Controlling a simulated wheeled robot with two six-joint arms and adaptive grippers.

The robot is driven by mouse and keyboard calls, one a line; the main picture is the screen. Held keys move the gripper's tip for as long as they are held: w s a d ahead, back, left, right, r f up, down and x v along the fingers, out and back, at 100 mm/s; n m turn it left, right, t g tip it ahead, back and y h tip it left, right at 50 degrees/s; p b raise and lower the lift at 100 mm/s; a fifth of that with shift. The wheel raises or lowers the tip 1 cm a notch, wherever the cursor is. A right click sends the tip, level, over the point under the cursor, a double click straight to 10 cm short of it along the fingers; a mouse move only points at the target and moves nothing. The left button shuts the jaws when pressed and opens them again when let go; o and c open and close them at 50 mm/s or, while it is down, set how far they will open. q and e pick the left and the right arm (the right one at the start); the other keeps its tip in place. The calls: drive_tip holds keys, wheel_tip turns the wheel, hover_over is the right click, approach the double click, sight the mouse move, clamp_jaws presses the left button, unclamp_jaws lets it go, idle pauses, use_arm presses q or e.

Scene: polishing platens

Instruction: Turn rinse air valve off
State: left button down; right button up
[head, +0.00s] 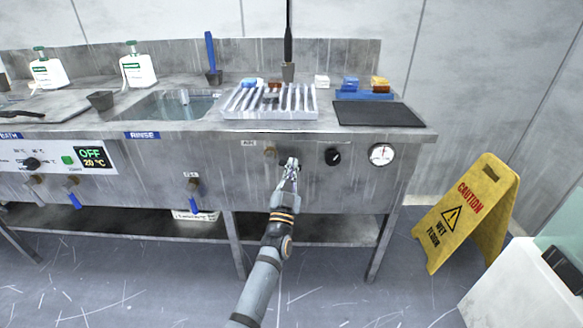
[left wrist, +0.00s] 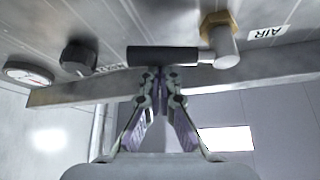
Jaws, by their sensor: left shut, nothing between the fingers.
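The air valve has a brass fitting (head: 270,152) on the front panel, beside a small AIR label (head: 249,143). In the left wrist view its brass and grey body (left wrist: 219,40) shows with a dark bar handle (left wrist: 162,56) reaching sideways towards the black knob. In the head view my gripper largely hides the handle. My left gripper (head: 290,163) is just right of the brass fitting. In the left wrist view its shut, empty fingertips (left wrist: 158,76) are right by the handle's middle; I cannot tell whether they touch it. My right gripper is not in view.
A black knob (head: 333,157) and a pressure gauge (head: 382,154) sit right of the valve. A blue-handled tap (head: 193,190) is to the left, below the rinse basin (head: 172,104). A slotted rack (head: 268,113) stands above. A yellow caution sign (head: 464,213) stands at the right.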

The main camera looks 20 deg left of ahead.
use_arm(q)
drive_tip(key=shift+s+r, duration=0.15)
